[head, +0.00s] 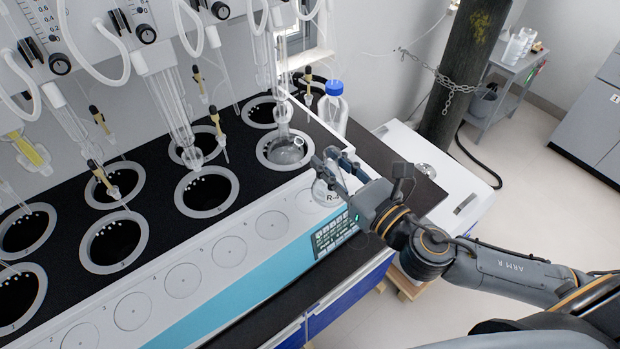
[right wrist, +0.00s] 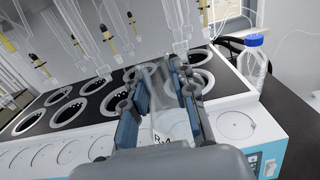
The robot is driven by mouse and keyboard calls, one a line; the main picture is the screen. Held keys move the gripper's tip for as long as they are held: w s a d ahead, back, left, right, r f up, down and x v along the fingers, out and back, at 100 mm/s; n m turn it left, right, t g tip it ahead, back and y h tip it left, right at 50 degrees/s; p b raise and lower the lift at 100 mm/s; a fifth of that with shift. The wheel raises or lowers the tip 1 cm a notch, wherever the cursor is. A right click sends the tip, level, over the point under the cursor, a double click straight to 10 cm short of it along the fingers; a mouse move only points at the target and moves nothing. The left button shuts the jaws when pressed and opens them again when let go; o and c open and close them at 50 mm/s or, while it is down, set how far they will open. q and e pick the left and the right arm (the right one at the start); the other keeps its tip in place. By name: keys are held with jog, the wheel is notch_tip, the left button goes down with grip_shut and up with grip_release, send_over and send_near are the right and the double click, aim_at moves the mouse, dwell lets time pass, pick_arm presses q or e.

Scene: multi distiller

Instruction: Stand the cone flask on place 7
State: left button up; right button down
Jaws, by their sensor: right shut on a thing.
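The cone flask (head: 331,194) is clear glass with an "R-4" label, and it also shows in the right wrist view (right wrist: 174,126). My right gripper (head: 337,161) is shut on its upper part, with a finger on each side in the right wrist view (right wrist: 160,88). The flask looks upright over the right end of the white front ledge; I cannot tell if its base touches. A row of round marked places runs along the ledge. The rightmost clearly visible circle (head: 309,201) is beside the flask; its number is too small to read. My left gripper is out of view.
The black heater top has several ringed wells; one at the right holds a round glass flask (head: 285,152). Glass tubes and hoses hang above. A blue-capped bottle (head: 334,106) stands behind the gripper. A keypad panel (head: 334,232) is on the front face below.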

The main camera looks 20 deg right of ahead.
jog(key=w+f, duration=0.2)
jog(key=f, duration=0.1)
jog(key=w+a+f, duration=0.1)
jog(key=w+f, duration=0.1)
jog(key=f, duration=0.1)
jog(key=w+a+f+b, duration=0.1)
jog(key=w+f, duration=0.1)
jog(key=f, duration=0.1)
jog(key=shift+f, duration=0.15)
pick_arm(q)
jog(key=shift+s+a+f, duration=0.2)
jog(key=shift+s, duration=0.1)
pick_arm(e)
jog(key=shift+f, duration=0.1)
jog(key=shift+f, duration=0.15)
jog(key=c, duration=1.1)
grip_release()
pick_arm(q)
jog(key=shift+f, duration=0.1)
